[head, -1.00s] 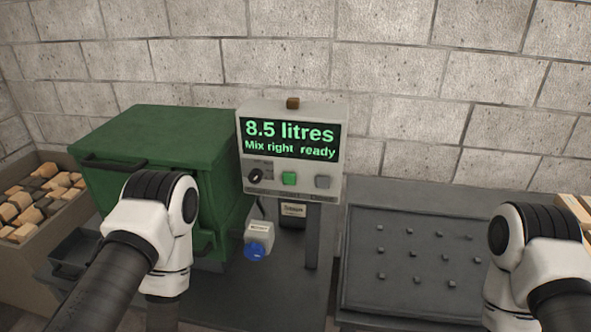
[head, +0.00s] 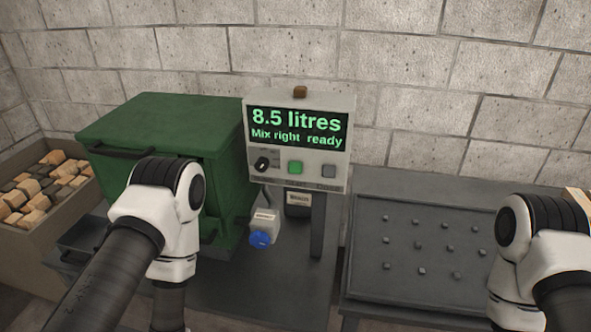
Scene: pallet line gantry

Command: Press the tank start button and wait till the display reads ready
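The control box (head: 253,178) stands on a post at the centre of the head view. Its display (head: 297,129) is lit with green text reading "8.5 litres" and "Mix right ready". I cannot read which one is labelled as the tank start. My two arms come in at the lower left and lower right, apart from the box. Neither gripper shows in the view.
A green lidded tank (head: 160,120) stands left of the box. A crate of blocks (head: 35,238) is at far left. A small white container with a blue cap (head: 261,239) is below the box. A grey studded plate (head: 420,292) lies at right. A block wall closes the back.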

